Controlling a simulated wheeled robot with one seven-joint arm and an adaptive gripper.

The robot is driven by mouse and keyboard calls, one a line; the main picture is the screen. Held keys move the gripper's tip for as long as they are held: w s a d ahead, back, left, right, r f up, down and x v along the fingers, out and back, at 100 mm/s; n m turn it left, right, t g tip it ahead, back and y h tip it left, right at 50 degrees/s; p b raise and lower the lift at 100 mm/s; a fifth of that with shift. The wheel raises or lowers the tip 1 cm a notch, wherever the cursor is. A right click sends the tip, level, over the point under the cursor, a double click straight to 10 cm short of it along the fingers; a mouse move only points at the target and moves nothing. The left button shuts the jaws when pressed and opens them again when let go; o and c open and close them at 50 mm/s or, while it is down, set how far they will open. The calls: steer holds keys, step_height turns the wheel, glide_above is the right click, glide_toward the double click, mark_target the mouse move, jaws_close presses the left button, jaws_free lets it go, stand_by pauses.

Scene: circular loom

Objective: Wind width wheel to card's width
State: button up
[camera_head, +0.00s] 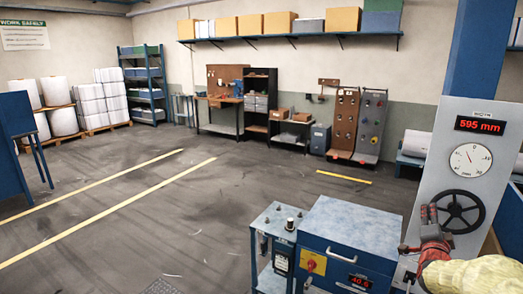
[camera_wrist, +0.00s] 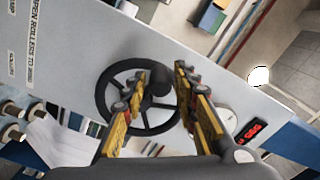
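The width wheel is a black spoked handwheel (camera_head: 460,211) on a grey panel (camera_head: 480,130) at the right of the head view. Above it, a red display (camera_head: 480,125) reads 595 mm, over a round white dial (camera_head: 470,160). My gripper (camera_head: 430,214) is at the wheel's left side. In the wrist view, the wheel (camera_wrist: 104,98) lies beyond my two yellow-and-black fingers (camera_wrist: 160,80). The fingers are apart, with a dark knob of the wheel (camera_wrist: 158,84) seen between them. I cannot tell whether they touch it. I cannot read any card.
A blue cabinet (camera_head: 350,228) with a red display reading 40.6 stands left of the panel. A smaller control stand (camera_head: 278,225) with a knob is beside it. White sheets (camera_wrist: 62,145) show at lower left in the wrist view. The floor at left is clear.

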steer(key=shift+o, duration=1.3)
steer(key=shift+s+f, duration=0.1)
steer(key=b+v, duration=0.3)
steer(key=v, duration=0.4)
steer(key=shift+s+a, duration=0.2)
steer(key=shift+s, duration=0.15)
stand_by(1.0)
